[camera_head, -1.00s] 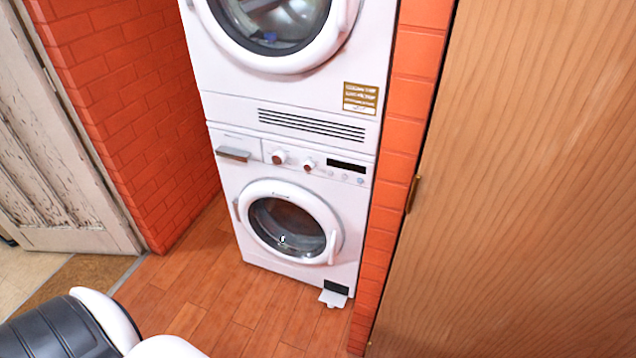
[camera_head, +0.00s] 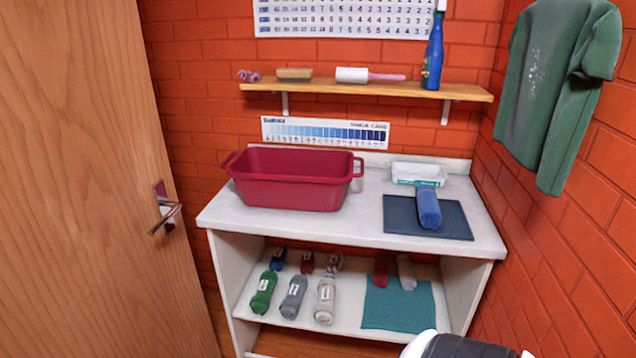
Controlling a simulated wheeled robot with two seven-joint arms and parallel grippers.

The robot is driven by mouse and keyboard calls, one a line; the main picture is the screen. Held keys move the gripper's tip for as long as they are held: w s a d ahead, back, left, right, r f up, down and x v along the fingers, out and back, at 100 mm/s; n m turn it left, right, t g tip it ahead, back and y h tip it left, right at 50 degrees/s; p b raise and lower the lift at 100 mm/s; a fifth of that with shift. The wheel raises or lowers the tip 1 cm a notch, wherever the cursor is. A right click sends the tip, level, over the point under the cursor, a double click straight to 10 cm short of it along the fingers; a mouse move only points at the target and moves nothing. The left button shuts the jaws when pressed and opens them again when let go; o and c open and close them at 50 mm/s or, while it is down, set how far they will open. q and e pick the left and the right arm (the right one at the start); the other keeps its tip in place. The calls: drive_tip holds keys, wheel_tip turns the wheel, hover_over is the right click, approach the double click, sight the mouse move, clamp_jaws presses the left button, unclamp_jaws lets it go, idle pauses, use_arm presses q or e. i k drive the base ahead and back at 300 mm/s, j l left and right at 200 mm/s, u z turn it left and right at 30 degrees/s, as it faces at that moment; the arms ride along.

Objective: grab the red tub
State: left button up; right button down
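The red tub (camera_head: 290,190) is a deep, dark red rectangular basin with a handle at each end. It stands upright on the left part of the white counter (camera_head: 365,218) in the head view. It looks empty from what shows of its inside. Nothing is touching it but the counter. Part of one of my arms shows at the bottom right edge, well below and away from the tub. Neither gripper is in view.
A wooden door (camera_head: 95,190) with a metal handle stands at left. On the counter lie a dark mat (camera_head: 455,222) with a blue roll (camera_head: 428,208) and a white box (camera_head: 418,173). A wall shelf (camera_head: 365,89) overhangs behind. A green shirt (camera_head: 550,90) hangs right.

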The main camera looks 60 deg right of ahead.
sight(305, 180)
drive_tip(key=i+j+z, duration=0.15)
drive_tip(key=z, duration=1.55)
